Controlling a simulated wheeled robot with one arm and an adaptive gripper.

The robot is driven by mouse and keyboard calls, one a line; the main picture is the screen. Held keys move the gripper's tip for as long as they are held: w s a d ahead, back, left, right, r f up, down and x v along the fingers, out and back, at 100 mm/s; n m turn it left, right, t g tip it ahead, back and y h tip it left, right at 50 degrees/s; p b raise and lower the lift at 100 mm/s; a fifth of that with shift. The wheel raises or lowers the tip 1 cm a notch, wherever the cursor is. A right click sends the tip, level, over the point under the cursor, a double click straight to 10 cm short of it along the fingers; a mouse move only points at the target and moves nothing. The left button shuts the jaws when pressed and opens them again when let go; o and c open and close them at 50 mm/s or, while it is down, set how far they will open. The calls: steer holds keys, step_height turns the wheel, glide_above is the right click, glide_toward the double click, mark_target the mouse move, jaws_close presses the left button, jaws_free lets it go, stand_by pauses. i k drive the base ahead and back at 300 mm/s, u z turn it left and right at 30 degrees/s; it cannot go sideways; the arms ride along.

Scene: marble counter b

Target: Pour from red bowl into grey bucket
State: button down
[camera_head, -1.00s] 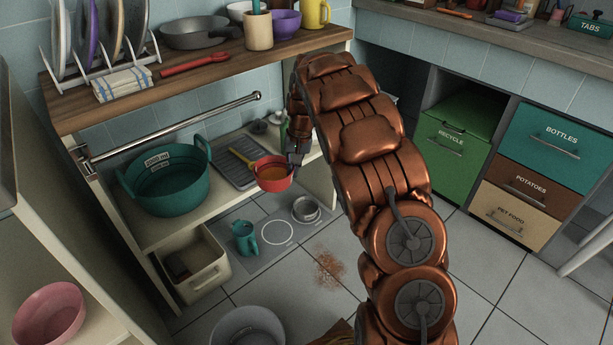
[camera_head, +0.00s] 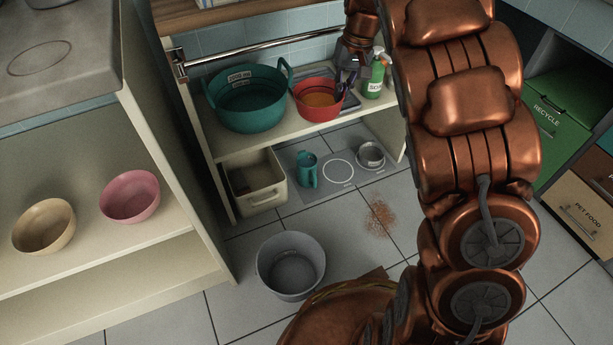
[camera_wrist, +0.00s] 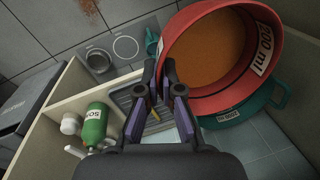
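The red bowl (camera_head: 318,114) holds orange contents and looks about level in the head view, in front of the shelf. In the wrist view the bowl (camera_wrist: 215,103) fills the upper right, with a "200 ml" label on its side. My gripper (camera_head: 347,82) is at the bowl's right rim. In the wrist view my gripper's fingers (camera_wrist: 160,78) are closed on the bowl's near rim. The grey bucket (camera_head: 263,264) stands upright on the floor, lower and to the left of the bowl, and looks empty. It is not in the wrist view.
A teal basin (camera_head: 240,112) stands on the shelf, left of the bowl. A green soap bottle (camera_head: 374,78) stands to the right. A cream bin (camera_head: 262,196), teal jug (camera_head: 307,172) and metal pot (camera_head: 371,155) sit below. Pink (camera_head: 130,197) and beige (camera_head: 44,228) bowls are on the left shelf.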

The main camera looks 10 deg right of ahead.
mark_target(290, 264)
steer(key=u, duration=0.25)
steer(key=k, duration=0.65)
steer(key=u, duration=0.8)
steer(key=k, duration=0.55)
steer(key=u, duration=0.25)
